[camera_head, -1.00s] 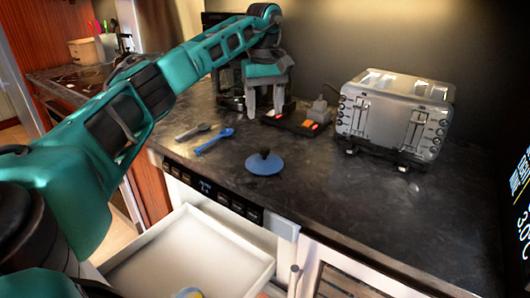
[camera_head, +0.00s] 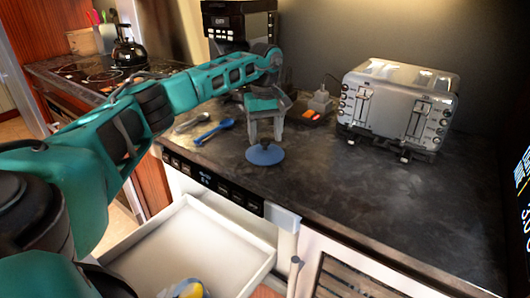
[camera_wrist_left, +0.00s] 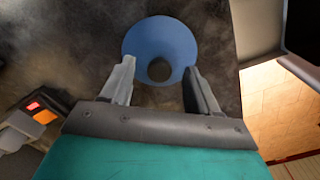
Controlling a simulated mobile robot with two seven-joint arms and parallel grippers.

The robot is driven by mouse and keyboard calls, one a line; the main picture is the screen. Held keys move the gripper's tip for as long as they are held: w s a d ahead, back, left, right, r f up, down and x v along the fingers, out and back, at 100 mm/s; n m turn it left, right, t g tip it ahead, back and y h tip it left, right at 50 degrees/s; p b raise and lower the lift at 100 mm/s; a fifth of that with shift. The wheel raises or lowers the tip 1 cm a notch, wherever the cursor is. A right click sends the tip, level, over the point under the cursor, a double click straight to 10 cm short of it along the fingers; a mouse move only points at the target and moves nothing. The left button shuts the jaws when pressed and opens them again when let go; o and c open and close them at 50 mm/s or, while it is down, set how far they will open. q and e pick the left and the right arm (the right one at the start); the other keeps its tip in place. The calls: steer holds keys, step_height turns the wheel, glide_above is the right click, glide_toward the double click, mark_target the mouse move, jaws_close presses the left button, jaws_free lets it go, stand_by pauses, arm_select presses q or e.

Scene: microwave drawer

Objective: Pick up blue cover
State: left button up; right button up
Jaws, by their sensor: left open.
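The blue cover (camera_head: 265,155) is a round blue lid with a dark knob, lying on the dark countertop. My left gripper (camera_head: 265,140) is directly above it, pointing down, and hides the knob in the head view. In the left wrist view the cover (camera_wrist_left: 160,42) lies just past the fingertips, and its dark knob (camera_wrist_left: 159,69) sits between the two open fingers of the left gripper (camera_wrist_left: 159,75). Whether the fingers touch the cover cannot be told. My right gripper is not in view.
A blue spoon (camera_head: 214,131) and a grey spoon (camera_head: 192,122) lie left of the cover. A silver toaster (camera_head: 398,108) stands to the right. A white drawer (camera_head: 190,250) is open below the counter edge. The counter's front right is clear.

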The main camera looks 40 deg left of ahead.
arm_select(q)
steer(key=shift+f, duration=0.75)
steer(key=shift+c, duration=0.3)
jaws_close()
